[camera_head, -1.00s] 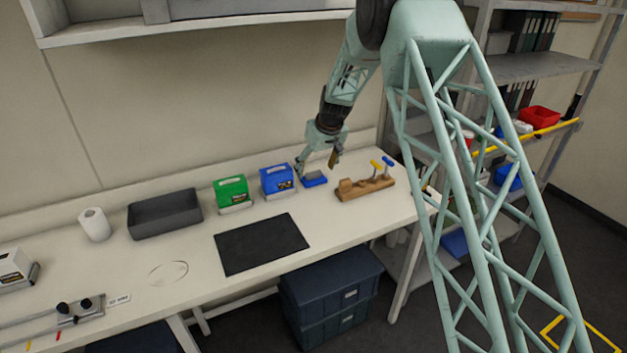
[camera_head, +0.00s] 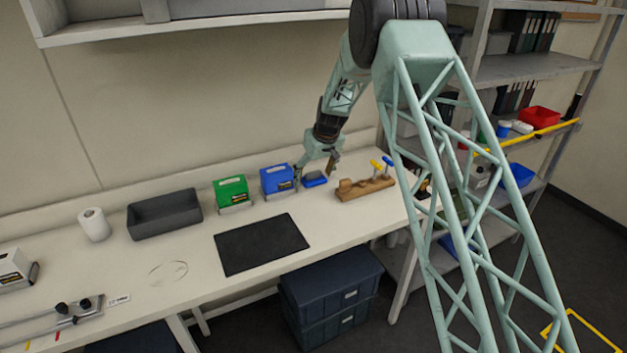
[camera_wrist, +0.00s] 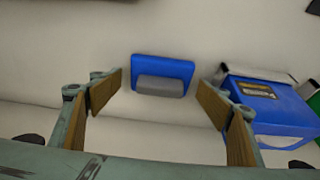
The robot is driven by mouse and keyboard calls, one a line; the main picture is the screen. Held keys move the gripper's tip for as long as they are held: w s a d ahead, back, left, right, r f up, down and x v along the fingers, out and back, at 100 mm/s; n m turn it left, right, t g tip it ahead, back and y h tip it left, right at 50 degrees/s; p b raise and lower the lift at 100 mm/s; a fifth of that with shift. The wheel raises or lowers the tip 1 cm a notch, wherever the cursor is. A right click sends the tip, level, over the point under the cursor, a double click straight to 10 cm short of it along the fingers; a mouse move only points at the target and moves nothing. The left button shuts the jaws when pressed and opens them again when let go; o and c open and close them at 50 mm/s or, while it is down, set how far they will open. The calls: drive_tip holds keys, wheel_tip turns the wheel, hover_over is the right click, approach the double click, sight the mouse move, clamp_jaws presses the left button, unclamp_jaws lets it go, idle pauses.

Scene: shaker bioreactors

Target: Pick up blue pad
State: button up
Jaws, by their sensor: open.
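The blue pad (camera_head: 314,179) lies on the white bench, just right of the blue box. In the wrist view the blue pad (camera_wrist: 163,71) shows a grey block along its near edge and sits between and beyond the fingertips. My gripper (camera_head: 316,171) is open over the pad, one finger to each side. In the wrist view my gripper (camera_wrist: 161,82) has both tan-lined fingers spread wide, with nothing between them touching.
The blue box (camera_head: 277,180) stands close to the left of the pad; it also shows in the wrist view (camera_wrist: 270,107). A green box (camera_head: 231,191) is further left. A wooden holder with blue and yellow handles (camera_head: 365,188) stands right. A black mat (camera_head: 261,243) lies in front.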

sight(314, 172)
drive_tip(key=shift+c, duration=0.9)
drive_tip(key=c, duration=0.8)
drive_tip(key=shift+o, duration=0.2)
drive_tip(key=shift+r, duration=0.1)
drive_tip(key=shift+r+p, duration=0.45)
drive_tip(key=shift+r, duration=4.5)
drive_tip(key=shift+o, duration=0.3)
